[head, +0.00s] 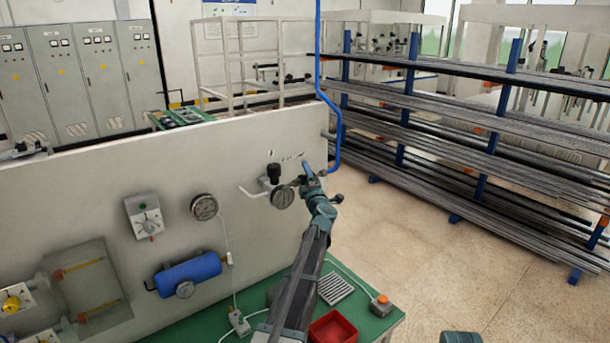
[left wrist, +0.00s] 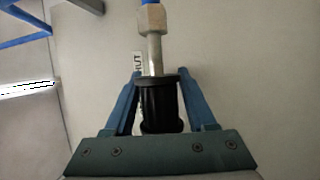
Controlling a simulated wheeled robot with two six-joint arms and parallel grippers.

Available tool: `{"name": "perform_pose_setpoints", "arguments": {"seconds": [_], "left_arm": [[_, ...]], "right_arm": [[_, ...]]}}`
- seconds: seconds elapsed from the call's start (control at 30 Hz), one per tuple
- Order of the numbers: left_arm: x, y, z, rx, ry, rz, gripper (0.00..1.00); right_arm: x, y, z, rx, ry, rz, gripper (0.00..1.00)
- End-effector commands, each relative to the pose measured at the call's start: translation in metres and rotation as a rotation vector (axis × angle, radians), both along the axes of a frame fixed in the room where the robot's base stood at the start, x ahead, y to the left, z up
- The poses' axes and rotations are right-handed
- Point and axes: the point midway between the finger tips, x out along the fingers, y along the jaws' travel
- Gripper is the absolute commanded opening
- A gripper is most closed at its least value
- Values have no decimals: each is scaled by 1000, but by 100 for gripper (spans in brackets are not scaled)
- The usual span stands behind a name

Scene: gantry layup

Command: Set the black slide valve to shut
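The black slide valve (left wrist: 161,104) shows in the left wrist view as a black flanged sleeve on a grey metal stem. A hex nut and blue hose are at the stem's far end. My left gripper (left wrist: 160,98) has its two blue fingers on either side of the sleeve, with the tips close against it, and looks shut on it. A label ending in "HUT" (left wrist: 138,66) is partly hidden behind the left fingertip and stem. In the head view my left gripper (head: 308,172) is at the panel's right end and covers most of the valve.
The pale panel (head: 100,178) carries a gauge (head: 204,207), a black-knobbed regulator (head: 274,173) close left of my gripper, and a blue tank (head: 188,273). A blue hose (head: 318,60) hangs by the valve. A red tray (head: 333,327) lies on the green bench. Floor right is clear up to the rack.

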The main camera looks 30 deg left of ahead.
Motion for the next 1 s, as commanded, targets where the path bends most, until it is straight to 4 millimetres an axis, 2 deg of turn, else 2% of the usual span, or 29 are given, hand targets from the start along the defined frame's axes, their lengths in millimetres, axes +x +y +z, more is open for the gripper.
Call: {"name": "perform_pose_setpoints", "arguments": {"seconds": [0.03, 0.2, 0.3, 1.0], "left_arm": [[0, 0, 0, 0, 0, 0, 45], [0, 0, 0, 0, 0, 0, 15], [0, 0, 0, 0, 0, 0, 0], [0, -1, 0, -1, 0, -1, 0]], "right_arm": [[0, 0, 0, 0, 0, 0, 70], [0, 0, 0, 0, 0, 0, 70], [0, 0, 0, 0, 0, 0, 70], [0, 0, 0, 0, 0, 0, 70]]}}
